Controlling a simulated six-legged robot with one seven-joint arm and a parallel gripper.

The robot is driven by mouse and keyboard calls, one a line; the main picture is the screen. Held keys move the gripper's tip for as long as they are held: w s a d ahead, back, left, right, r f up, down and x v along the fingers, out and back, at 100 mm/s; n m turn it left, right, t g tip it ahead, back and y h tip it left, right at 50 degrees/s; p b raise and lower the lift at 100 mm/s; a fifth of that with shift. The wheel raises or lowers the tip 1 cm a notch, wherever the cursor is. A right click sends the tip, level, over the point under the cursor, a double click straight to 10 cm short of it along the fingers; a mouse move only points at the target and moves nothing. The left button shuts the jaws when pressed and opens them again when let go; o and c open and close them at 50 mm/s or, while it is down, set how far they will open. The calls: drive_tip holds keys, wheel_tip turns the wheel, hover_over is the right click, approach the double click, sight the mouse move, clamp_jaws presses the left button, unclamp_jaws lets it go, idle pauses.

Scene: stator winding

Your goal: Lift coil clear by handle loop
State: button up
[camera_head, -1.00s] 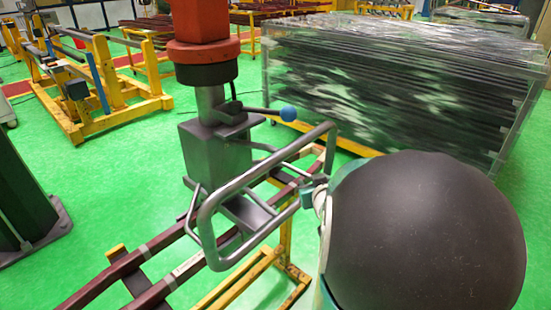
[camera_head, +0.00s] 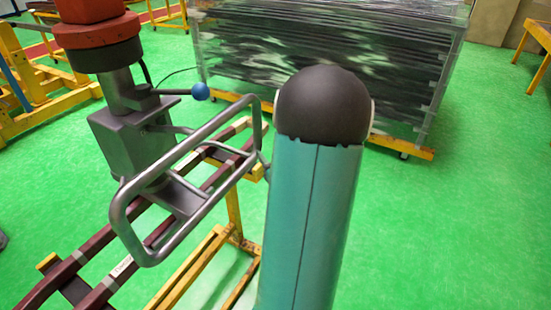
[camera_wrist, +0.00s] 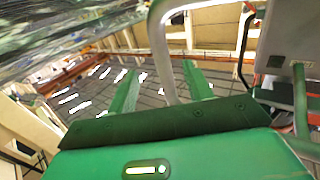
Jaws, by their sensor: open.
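The grey tubular handle loop (camera_head: 190,144) sticks out from a grey block (camera_head: 130,140) under a red column in the head view. Dark red coil bars (camera_head: 50,287) with pale bands run beneath it. In the wrist view my gripper (camera_wrist: 160,75) is open, its two green fingers spread apart. The loop's grey bar (camera_wrist: 160,45) runs down between the fingers in the picture; whether it truly sits between them in depth I cannot tell. No grip on it shows. In the head view my arm hides most of the gripper, near the loop's right end.
A lever with a blue knob (camera_head: 200,92) sits above the loop. A yellow stand (camera_head: 235,205) is under the coil bars. A wrapped stack of dark bars (camera_head: 330,50) stands on a yellow trolley behind. Green floor (camera_head: 450,220) is clear on the right.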

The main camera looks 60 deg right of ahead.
sight(260, 138)
drive_tip(key=x, duration=1)
drive_tip(key=shift+w+d, duration=0.1)
clamp_jaws()
idle(1.0)
idle(0.4)
idle(1.6)
